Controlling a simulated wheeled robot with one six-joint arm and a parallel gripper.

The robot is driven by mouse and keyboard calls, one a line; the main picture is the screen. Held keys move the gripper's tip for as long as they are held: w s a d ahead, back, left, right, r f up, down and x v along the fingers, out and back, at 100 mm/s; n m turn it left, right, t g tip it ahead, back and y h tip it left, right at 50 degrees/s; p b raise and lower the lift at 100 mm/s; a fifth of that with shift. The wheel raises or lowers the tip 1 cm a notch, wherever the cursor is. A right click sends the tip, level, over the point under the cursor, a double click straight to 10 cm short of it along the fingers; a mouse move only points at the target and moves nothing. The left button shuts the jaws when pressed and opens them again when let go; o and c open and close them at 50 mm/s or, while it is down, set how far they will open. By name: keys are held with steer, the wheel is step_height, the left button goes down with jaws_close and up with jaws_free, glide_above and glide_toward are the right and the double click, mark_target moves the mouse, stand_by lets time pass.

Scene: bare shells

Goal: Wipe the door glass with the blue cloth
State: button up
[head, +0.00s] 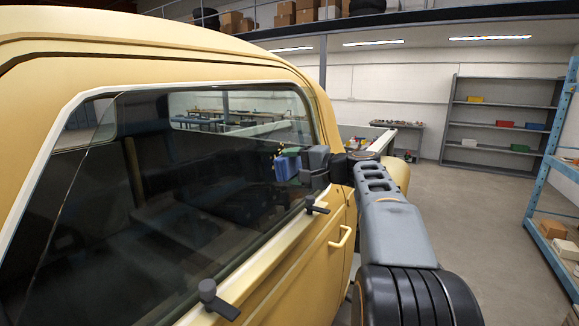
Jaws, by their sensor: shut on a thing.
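The door glass (170,200) is a large dark pane in the side of a yellow vehicle. It fills the left half of the head view and reflects the room. My gripper (304,163) is at the far end of the glass, a little above the sill. It is shut on the blue cloth (286,166), which shows as a small bunched patch just left of the jaws. The cloth is at or very close to the glass; I cannot tell if it touches. Part of the cloth is hidden by the gripper.
A door handle (342,237) projects below. Grey shelves (500,125) stand at the back, and a blue rack (548,165) at the right. The floor (470,230) between is clear.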

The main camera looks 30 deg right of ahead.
mark_target(299, 158)
steer(key=shift+w+d+r+p, duration=0.25)
steer(key=shift+w+d+p, duration=0.25)
steer(key=shift+d, duration=0.15)
steer(key=shift+w+d+r+p, duration=0.3)
steer(key=shift+w+d+p, duration=0.2)
steer(key=shift+d, duration=0.2)
steer(key=shift+w+d+r+p, duration=0.25)
steer(key=shift+w+d+p, duration=0.2)
steer(key=shift+d+p, duration=0.15)
steer(key=shift+s+a+f+b, duration=0.2)
steer(key=shift+s+a+b, duration=0.4)
steer(key=shift+b, duration=0.5)
steer(key=shift+s+a+r+b, duration=0.1)
steer(key=shift+s+a+b, duration=0.15)
steer(key=shift+a, duration=0.15)
steer(key=shift+s+a+r+b, duration=0.1)
steer(key=shift+a+b, duration=0.15)
steer(key=shift+a, duration=0.15)
